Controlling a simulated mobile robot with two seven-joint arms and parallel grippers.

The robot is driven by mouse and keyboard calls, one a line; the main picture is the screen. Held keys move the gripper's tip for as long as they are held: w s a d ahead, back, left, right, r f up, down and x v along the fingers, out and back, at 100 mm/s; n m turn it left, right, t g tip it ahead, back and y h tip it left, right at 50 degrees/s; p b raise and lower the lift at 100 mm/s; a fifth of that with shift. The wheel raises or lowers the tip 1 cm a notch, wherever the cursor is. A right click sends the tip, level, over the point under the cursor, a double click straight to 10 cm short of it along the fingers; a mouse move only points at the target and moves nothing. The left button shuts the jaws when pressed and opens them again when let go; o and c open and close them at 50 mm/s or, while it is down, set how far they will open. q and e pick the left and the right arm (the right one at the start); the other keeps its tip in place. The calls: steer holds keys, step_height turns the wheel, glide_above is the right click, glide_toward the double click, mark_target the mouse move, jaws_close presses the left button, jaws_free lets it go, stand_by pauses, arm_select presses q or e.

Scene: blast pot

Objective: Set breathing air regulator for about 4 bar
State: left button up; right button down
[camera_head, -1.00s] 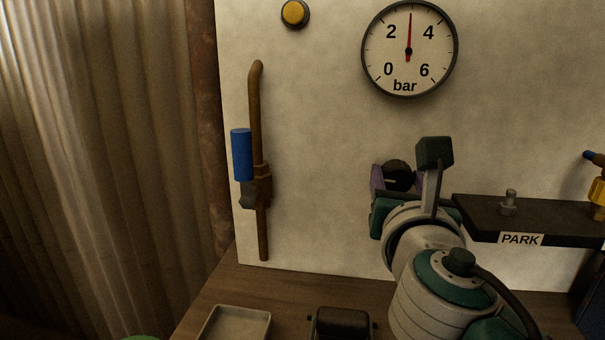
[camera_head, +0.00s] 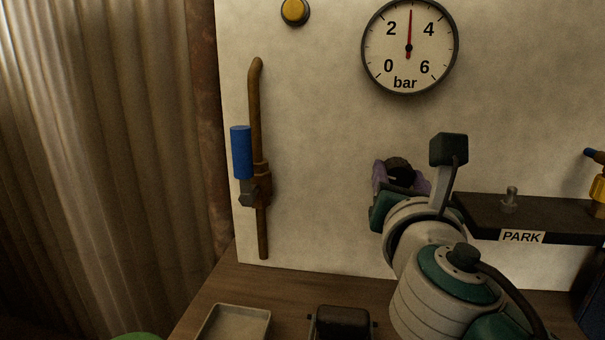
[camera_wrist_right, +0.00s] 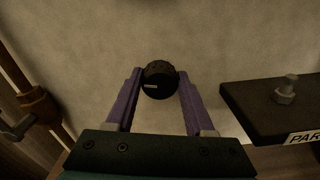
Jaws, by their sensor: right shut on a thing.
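The round pressure gauge (camera_head: 395,65) hangs on the pale wall panel. Its red needle points almost straight up, about midway between 2 and 4 bar. The regulator knob (camera_head: 399,168) is black with a ridged rim and sits on the panel below the gauge. In the right wrist view the knob (camera_wrist_right: 160,84) shows a pale mark on the left of its face. My right gripper (camera_wrist_right: 160,86) is shut on the knob, with one purple finger at each side. In the head view my right gripper (camera_head: 402,178) is partly hidden behind my wrist. My left gripper is not in view.
A dark shelf (camera_head: 480,215) labelled PARK, with a bolt on it, stands close to the right of my wrist. A brown pipe (camera_head: 256,110) with a blue-handled valve (camera_head: 241,152) is at left. A yellow button (camera_head: 294,11) is above. A grey tray (camera_head: 234,324) lies below.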

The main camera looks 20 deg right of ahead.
steer(key=m+b, duration=0.1)
steer(key=m, duration=0.3)
steer(key=shift+f+b, duration=0.1)
steer(key=shift+b, duration=0.2)
steer(key=m+b, duration=0.1)
steer(key=m, duration=0.3)
steer(key=shift+d+b, duration=0.1)
steer(key=shift+b, duration=0.2)
steer(key=m+b, duration=0.1)
steer(key=m, duration=0.3)
steer(key=shift+f+b, duration=0.1)
steer(key=shift+b, duration=0.3)
steer(key=shift+m+b, duration=0.45)
steer(key=shift+m, duration=0.85)
steer(key=shift+c, duration=1.3)
jaws_free()
steer(key=shift+s, duration=0.1)
